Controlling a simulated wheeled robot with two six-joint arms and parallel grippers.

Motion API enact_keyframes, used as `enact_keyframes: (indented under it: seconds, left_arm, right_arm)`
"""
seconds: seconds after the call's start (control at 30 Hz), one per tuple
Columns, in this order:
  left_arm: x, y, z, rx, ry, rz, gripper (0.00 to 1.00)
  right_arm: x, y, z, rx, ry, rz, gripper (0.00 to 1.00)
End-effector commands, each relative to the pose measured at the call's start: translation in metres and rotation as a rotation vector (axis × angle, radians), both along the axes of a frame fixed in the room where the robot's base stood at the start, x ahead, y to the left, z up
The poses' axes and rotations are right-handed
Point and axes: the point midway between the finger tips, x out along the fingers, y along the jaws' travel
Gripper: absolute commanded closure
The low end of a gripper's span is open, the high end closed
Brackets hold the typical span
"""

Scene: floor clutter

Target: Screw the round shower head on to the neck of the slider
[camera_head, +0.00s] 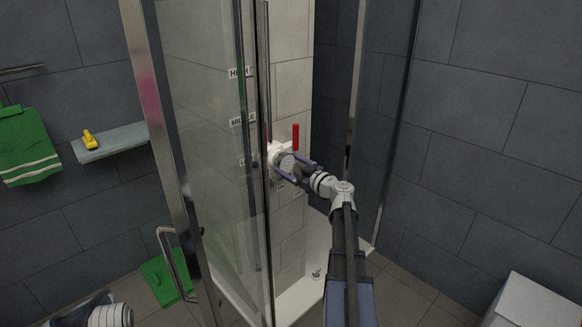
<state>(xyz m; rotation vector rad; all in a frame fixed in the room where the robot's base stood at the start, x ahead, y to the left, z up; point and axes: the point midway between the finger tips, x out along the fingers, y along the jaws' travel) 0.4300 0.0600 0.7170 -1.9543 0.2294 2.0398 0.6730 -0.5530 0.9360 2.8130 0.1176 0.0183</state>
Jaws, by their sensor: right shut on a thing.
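The round shower head (286,164), with a pale speckled face, is between the fingers of my right gripper (290,170), which is shut on it. The gripper reaches into the shower stall. The head is right up against a small white fitting (272,153) by the vertical rail, which looks like the slider. The neck is hidden behind the head and fingers, so I cannot tell whether the two are threaded together. My left gripper is not in view; only part of what looks like my left arm shows at the bottom left.
A glass door with a metal frame (153,95) and handle (172,262) stands left of the arm. A red lever (295,137) sits just above the gripper. Labels (242,121) run beside the rail. A shelf (112,141) and green towel (27,146) are at left.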

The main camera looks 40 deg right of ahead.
Motion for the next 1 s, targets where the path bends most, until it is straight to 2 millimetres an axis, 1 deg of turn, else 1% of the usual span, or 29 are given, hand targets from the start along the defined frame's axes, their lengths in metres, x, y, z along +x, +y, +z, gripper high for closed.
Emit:
enact_keyframes:
  seconds: [0.37, 0.4, 0.47, 0.5, 0.67, 0.77, 0.87, 1.0]
  left_arm:
    - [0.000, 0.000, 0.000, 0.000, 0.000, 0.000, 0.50]
    - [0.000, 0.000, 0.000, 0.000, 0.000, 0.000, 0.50]
    - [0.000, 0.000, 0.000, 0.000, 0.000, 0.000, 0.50]
    - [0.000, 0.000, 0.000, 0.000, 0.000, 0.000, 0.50]
    - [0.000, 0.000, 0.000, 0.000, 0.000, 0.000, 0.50]
    - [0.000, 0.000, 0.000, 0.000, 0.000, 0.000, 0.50]
    - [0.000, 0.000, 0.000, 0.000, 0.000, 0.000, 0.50]
    - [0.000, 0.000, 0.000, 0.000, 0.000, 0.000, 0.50]
  right_arm:
    - [0.009, 0.001, 0.000, 0.000, -0.001, 0.001, 1.00]
    - [0.009, 0.001, 0.000, 0.000, 0.000, 0.001, 0.09]
    - [0.009, 0.001, 0.000, 0.000, 0.000, 0.000, 0.02]
    - [0.009, 0.001, 0.000, 0.000, 0.000, 0.000, 0.00]
    - [0.008, 0.001, 0.000, 0.000, 0.000, 0.000, 0.00]
    - [0.005, 0.001, 0.000, 0.000, 0.000, 0.000, 0.00]
    - [-0.008, 0.000, 0.000, 0.000, 0.000, -0.003, 0.00]
    - [-0.032, -0.002, 0.000, 0.000, 0.000, -0.003, 0.00]
